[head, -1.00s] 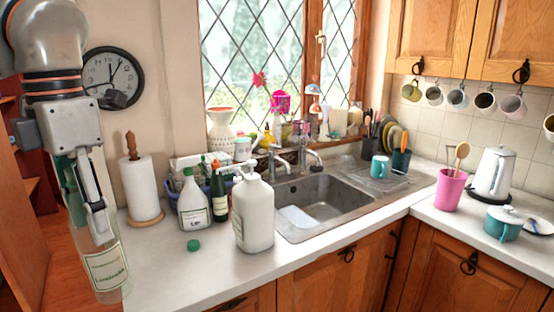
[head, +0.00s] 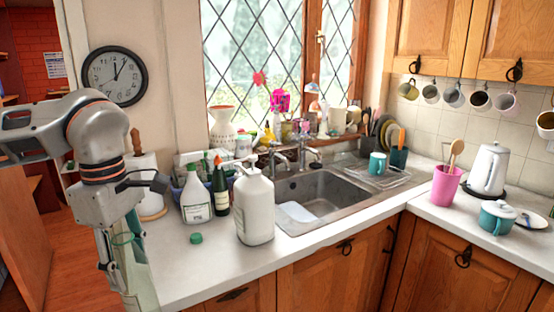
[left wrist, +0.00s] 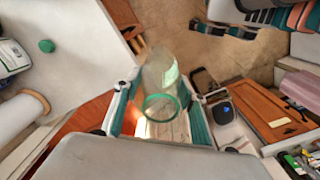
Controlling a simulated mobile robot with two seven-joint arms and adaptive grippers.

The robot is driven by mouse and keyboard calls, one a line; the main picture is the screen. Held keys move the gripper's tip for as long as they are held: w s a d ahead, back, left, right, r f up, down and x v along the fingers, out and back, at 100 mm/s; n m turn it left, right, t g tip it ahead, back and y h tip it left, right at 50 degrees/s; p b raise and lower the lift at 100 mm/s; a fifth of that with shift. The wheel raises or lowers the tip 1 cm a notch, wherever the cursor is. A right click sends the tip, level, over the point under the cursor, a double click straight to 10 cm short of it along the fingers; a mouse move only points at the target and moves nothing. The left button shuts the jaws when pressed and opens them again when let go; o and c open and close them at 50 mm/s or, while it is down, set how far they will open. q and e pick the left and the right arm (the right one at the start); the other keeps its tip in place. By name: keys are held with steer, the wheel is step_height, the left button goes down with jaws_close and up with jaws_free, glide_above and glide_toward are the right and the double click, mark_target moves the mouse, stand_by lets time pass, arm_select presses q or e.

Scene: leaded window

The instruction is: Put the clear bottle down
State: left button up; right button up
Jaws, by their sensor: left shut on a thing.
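The clear bottle (head: 142,288) is in my left gripper (head: 118,268), at the lower left of the head view, beside the counter's left end. Its lower part runs out of the bottom of that view. In the left wrist view the clear bottle (left wrist: 157,72) is between the two fingers of the left gripper (left wrist: 163,112), with its green-ringed mouth toward the camera. There it appears over the floor side of the counter edge, held and not seen resting on anything. My right gripper is not in view.
The white counter (head: 190,268) has clear room at its front left. A green cap (head: 196,238), a white pump bottle (head: 254,208), a white spray bottle (head: 195,203), a dark green bottle (head: 220,190) and a paper towel roll (head: 150,190) stand or lie there. The sink (head: 325,192) is to the right.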

mark_target(144, 297)
arm_select(q)
steer(key=f+m, duration=0.6)
steer(key=d+f+m, duration=0.1)
steer(key=f+m, duration=0.1)
steer(key=shift+w+f+m, duration=0.15)
steer(key=shift+f+m, duration=0.25)
steer(key=f+m, duration=0.4)
steer(key=s+f+m, duration=0.1)
steer(key=f+m, duration=0.1)
steer(key=shift+d, duration=0.35)
steer(key=shift+d+f+m, duration=0.1)
steer(key=shift+f+m, duration=0.35)
steer(key=shift+m, duration=0.35)
